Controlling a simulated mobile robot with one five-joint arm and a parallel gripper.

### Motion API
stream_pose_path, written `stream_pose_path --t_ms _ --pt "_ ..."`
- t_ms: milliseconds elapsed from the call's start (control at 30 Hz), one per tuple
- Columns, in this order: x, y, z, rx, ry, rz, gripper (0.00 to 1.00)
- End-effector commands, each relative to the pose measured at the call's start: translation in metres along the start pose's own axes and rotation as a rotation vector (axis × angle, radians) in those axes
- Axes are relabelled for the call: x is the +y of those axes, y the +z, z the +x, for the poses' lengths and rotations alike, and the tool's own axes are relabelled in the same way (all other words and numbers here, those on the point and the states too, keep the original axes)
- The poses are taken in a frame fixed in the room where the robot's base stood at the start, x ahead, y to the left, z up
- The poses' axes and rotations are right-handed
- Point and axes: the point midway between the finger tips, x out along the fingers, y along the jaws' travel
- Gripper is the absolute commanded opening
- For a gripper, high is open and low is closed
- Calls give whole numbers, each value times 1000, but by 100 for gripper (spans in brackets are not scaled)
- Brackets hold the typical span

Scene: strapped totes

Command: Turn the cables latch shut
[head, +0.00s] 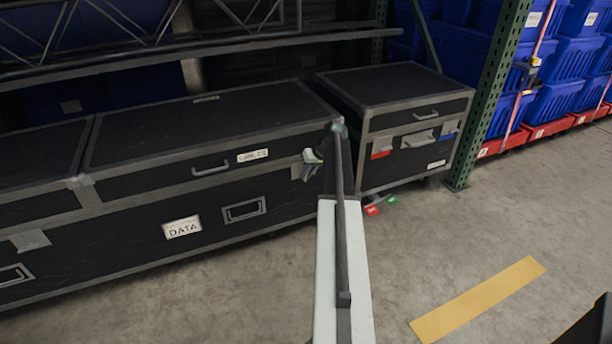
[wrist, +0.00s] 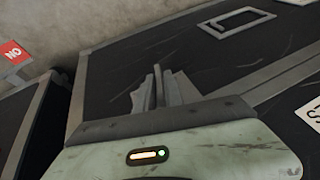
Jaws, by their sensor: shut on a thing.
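The long black case with grey edging has a CABLES label (head: 252,155) on its lid and a DATA label (head: 182,228) on its front. My gripper (head: 312,158) is at the right end of this case's front, on the lid seam. It is shut on the cables latch (head: 297,172), a small grey piece mostly hidden by my gripper and arm. In the wrist view my gripper (wrist: 158,90) covers the latch spot, with narrow grey pieces upright against the black panel. I cannot tell the latch's angle.
A green rack post (head: 485,100) and blue totes (head: 560,100) are farther right. The floor in front is clear, with a yellow strip (head: 480,298).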

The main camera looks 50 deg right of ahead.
Motion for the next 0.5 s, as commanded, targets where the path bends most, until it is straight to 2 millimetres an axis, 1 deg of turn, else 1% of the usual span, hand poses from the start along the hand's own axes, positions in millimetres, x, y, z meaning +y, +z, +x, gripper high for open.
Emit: stream_pose_path --t_ms 33,500 --pt "4 1 4 -3 -41 17 0" --pt "7 3 9 -4 -452 186 0"
